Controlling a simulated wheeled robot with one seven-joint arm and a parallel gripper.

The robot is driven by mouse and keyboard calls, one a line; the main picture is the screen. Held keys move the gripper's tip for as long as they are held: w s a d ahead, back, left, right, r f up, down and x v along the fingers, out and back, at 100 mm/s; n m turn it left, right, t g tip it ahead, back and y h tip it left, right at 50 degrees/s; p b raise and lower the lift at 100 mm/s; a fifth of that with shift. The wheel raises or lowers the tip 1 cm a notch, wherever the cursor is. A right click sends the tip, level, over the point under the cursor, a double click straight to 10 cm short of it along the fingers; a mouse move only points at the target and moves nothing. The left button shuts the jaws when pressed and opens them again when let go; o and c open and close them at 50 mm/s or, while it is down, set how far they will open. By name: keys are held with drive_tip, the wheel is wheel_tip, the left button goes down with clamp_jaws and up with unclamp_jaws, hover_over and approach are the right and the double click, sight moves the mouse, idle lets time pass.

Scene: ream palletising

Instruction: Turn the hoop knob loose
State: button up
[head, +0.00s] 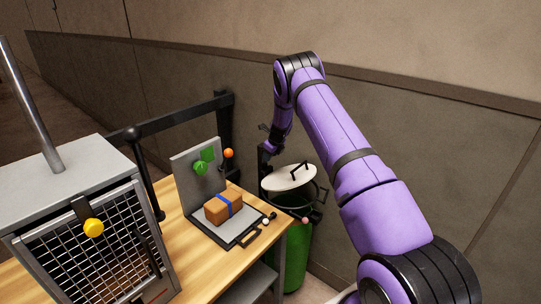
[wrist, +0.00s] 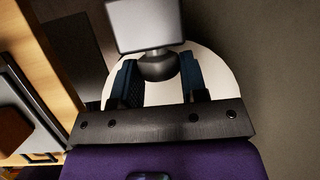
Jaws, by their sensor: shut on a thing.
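My gripper (head: 266,148) is at the far end of my arm, beside the green bin (head: 296,250) and its white lid (head: 289,178). In the wrist view my gripper (wrist: 160,70) has its two dark blue fingers on either side of a dark round knob (wrist: 158,66), shut on it. A pale grey square plate (wrist: 145,25) shows just beyond the knob. The white lid (wrist: 220,78) lies behind the fingers. In the head view the held knob is too small and dark to make out. A dark hoop runs around the bin's top, with a pink ball (head: 305,220) at its front.
A wooden table (head: 176,225) stands left of the bin. It bears a grey hinged plate (head: 182,160) with green and orange knobs, a brown box (head: 223,206) with a blue strap, and a wire-fronted cage (head: 90,250) with a yellow knob. A wall is close behind the bin.

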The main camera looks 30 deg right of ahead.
drive_tip(key=shift+s+a+f+n+t+h, duration=0.15)
drive_tip(key=shift+n+t+h, duration=0.7)
drive_tip(key=shift+h, duration=1.25)
drive_tip(key=shift+a+f+n+t+h, duration=0.15)
drive_tip(key=shift+n+t+h, duration=0.2)
drive_tip(key=shift+t+h, duration=1.35)
drive_tip(key=shift+s+a+f+n+t+h, duration=0.15)
drive_tip(key=shift+n+t+h, duration=0.5)
drive_tip(key=shift+h, duration=1.85)
drive_tip(key=shift+w, duration=0.1)
drive_tip(key=o, duration=0.9)
drive_tip(key=shift+o, duration=0.2)
drive_tip(key=shift+v, duration=3.75)
drive_tip(key=shift+f, duration=0.1)
